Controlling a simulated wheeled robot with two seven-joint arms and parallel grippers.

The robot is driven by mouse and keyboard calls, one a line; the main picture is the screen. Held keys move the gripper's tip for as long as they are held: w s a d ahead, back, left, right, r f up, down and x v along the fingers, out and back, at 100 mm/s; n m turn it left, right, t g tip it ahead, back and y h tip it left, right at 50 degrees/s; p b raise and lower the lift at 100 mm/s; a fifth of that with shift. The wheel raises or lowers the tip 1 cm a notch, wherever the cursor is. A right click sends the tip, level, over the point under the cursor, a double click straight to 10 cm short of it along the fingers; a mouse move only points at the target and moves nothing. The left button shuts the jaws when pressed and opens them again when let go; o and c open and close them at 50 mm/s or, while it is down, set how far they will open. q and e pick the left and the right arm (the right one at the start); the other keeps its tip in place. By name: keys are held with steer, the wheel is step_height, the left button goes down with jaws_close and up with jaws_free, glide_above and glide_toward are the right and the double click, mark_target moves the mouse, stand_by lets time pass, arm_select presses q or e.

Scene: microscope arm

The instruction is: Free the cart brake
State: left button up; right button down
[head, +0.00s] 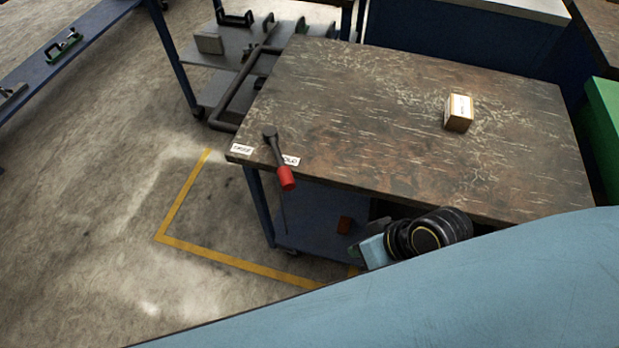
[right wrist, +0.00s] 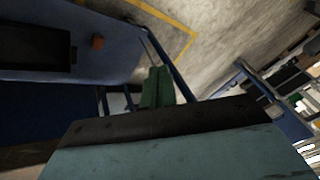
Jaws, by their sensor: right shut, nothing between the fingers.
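The cart (head: 400,110) has a worn brown top. Its brake lever (head: 277,150) is a dark bar pivoted near the top's left front corner, with a red grip (head: 287,178) sticking out past the front edge. The lever lies over the label that seems to read HOLD (head: 291,160); the other label (head: 241,149), to its left, seems to read FREE. My right gripper (head: 357,250) is low in front of the cart, right of and below the red grip, apart from it and partly hidden by my arm. In the right wrist view its green fingers (right wrist: 157,75) are together and empty. My left gripper is out of view.
A small cardboard box (head: 459,112) stands on the cart top. Yellow floor tape (head: 185,190) runs left of the cart. Another blue-framed table (head: 75,45) is at upper left. Floor between is clear.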

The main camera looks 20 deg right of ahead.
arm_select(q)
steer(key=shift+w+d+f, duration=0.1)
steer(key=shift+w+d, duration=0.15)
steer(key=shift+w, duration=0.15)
arm_select(e)
steer(key=w+d+r+m+t+y, duration=0.2)
steer(key=w+r+m+t+y, duration=0.4)
steer(key=w+m, duration=0.3)
steer(key=shift+r+t+y, duration=0.2)
steer(key=shift+t+y, duration=0.4)
steer(key=shift+t, duration=0.3)
steer(key=shift+a, duration=0.15)
glide_toward(280, 161)
steer(key=a, duration=0.1)
steer(key=w+a+f, duration=0.1)
steer(key=shift+w+a+f, duration=0.1)
steer(key=shift+a+f, duration=0.1)
steer(key=shift+a, duration=0.05)
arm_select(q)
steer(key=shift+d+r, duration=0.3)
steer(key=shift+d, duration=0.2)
arm_select(e)
steer(key=shift+a, duration=0.1)
